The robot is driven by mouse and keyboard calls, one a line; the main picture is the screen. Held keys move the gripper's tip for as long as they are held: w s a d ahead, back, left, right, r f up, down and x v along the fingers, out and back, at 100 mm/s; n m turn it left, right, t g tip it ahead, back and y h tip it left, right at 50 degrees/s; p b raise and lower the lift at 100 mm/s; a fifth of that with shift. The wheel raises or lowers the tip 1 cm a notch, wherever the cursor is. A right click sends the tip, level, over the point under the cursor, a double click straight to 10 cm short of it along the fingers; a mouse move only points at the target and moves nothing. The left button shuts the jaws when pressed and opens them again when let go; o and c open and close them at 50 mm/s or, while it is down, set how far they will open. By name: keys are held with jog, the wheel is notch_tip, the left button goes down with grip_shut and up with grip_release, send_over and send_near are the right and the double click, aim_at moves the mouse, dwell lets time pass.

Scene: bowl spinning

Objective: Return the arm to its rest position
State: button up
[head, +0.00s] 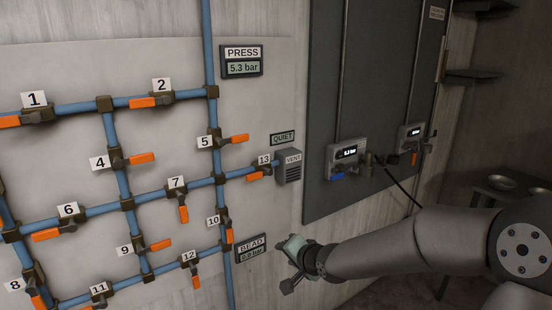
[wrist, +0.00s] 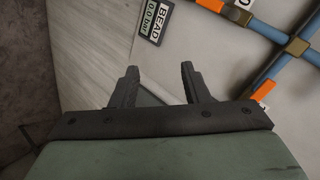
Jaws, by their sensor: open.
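My gripper (head: 285,270) is at the lower middle of the head view, at the end of my grey arm, which reaches in from the right. It is in front of the wall below and right of the BEAD display (head: 251,248), which reads 0.0 bar. In the wrist view my gripper (wrist: 158,85) shows two dark fingers spread apart with nothing between them. The BEAD display also shows in the wrist view (wrist: 152,22), above the fingers. The fingers appear apart from the panel and the valves.
A wall panel (head: 180,75) carries blue pipes with several numbered orange-handled valves. The PRESS display (head: 242,62) reads 5.3 bar. A vent box (head: 289,167) and QUIET sign (head: 283,138) are right of the pipes. A dark board (head: 375,95) holds two small devices. Bowls (head: 501,182) stand at right.

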jog(key=s+d+n+g+h, duration=0.2)
jog(key=s+d+n+g, duration=0.1)
jog(key=s, duration=1.2)
jog(key=s+d+n+g+h, duration=0.3)
jog(key=s+d+g, duration=0.3)
jog(key=s, duration=1)
jog(key=shift+s+d+f+n, duration=0.2)
jog(key=shift+s+d+n, duration=0.1)
jog(key=shift+d+n, duration=0.4)
